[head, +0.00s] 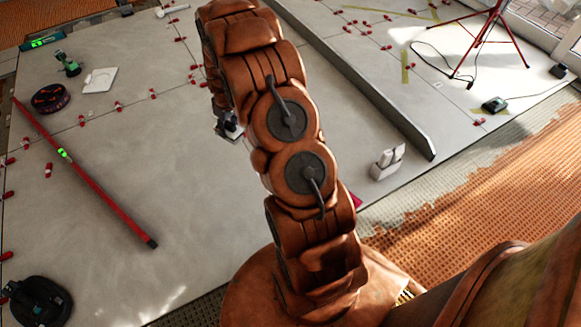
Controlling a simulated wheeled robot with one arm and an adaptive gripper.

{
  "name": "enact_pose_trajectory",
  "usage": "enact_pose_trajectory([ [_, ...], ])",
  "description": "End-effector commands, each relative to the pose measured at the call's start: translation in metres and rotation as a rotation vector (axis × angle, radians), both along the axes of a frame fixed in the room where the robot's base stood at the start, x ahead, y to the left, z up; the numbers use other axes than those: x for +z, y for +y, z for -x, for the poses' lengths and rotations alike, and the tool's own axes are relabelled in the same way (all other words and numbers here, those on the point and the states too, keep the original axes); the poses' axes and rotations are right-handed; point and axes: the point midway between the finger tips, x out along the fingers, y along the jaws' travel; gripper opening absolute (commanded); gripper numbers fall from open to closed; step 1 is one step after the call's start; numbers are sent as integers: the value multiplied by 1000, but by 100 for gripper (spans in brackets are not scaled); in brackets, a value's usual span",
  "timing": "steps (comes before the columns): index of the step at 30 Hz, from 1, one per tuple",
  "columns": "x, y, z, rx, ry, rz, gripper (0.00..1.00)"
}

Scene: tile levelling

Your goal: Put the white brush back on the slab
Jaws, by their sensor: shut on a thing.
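My gripper (227,122) is partly hidden behind my own arm, low over the middle of the grey slab (190,200). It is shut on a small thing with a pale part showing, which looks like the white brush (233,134). Most of the brush is hidden by the gripper and arm. I cannot tell whether it touches the slab.
A red level (100,190) lies on the slab at the left, with a black suction cup (50,98) and a white pad (100,80) beyond it. A grey straightedge (370,90) and white container (388,162) stand right. The slab's front left centre is clear.

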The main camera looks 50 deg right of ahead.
Motion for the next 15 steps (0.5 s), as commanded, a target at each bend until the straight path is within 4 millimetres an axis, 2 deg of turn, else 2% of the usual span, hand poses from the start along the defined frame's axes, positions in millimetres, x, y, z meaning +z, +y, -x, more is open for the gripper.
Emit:
enact_pose_trajectory([
  [1, -24, -12, 7, -8, 4, -2, 7],
  [3, -50, -27, 17, -10, 4, -2, 7],
  [8, -104, -61, 41, -19, 3, -2, 7],
  [15, -185, -104, 88, -35, 4, -5, 7],
])
